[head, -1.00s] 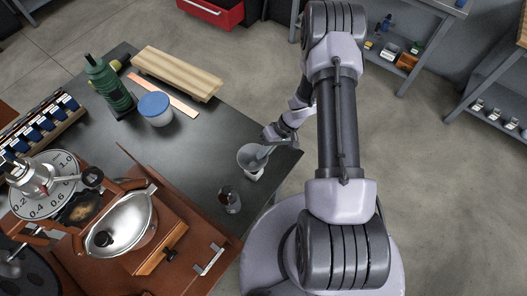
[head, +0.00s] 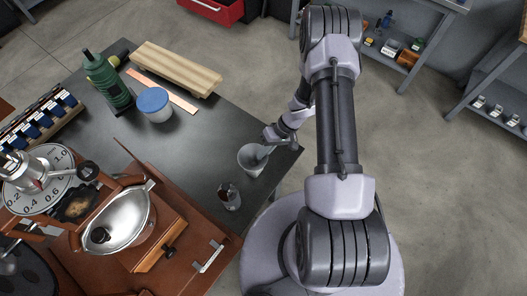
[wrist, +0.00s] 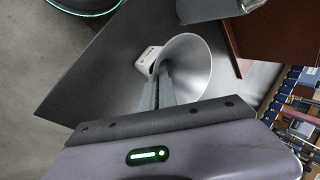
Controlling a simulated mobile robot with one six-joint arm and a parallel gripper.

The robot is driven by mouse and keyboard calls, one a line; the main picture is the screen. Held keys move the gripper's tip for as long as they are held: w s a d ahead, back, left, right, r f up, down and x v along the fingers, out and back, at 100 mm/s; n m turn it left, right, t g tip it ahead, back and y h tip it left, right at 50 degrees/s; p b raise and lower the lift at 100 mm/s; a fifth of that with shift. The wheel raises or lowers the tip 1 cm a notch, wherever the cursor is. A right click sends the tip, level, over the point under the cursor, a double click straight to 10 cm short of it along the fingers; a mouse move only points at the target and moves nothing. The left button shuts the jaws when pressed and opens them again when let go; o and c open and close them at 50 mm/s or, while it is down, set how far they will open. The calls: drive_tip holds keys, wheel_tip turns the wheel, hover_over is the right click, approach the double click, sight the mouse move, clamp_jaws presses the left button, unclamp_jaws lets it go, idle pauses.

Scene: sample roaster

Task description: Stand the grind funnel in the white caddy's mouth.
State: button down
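The grind funnel (head: 249,160) is a pale grey cone at the table's right corner, wide mouth up. In the wrist view the funnel (wrist: 194,68) shows its open inside. My gripper (head: 268,147) reaches it from the right; in the wrist view the fingers (wrist: 158,84) are closed together on the funnel's near wall. A small white body, which I take as the white caddy (wrist: 147,60), shows beside and partly behind the funnel in the wrist view. The funnel's spout is hidden, so I cannot tell whether it sits in the caddy's mouth.
A metal cup (head: 229,196) stands close in front of the funnel. The roaster (head: 125,222) fills the table's front left. The table's edge is close by.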

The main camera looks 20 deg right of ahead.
drive_tip(key=shift+f, duration=0.3)
drive_tip(key=c, duration=1.6)
unclamp_jaws()
drive_tip(key=p+v, duration=0.6)
drive_tip(key=v, duration=1.1)
drive_tip(key=shift+d+r, duration=0.1)
drive_tip(key=shift+r, duration=0.05)
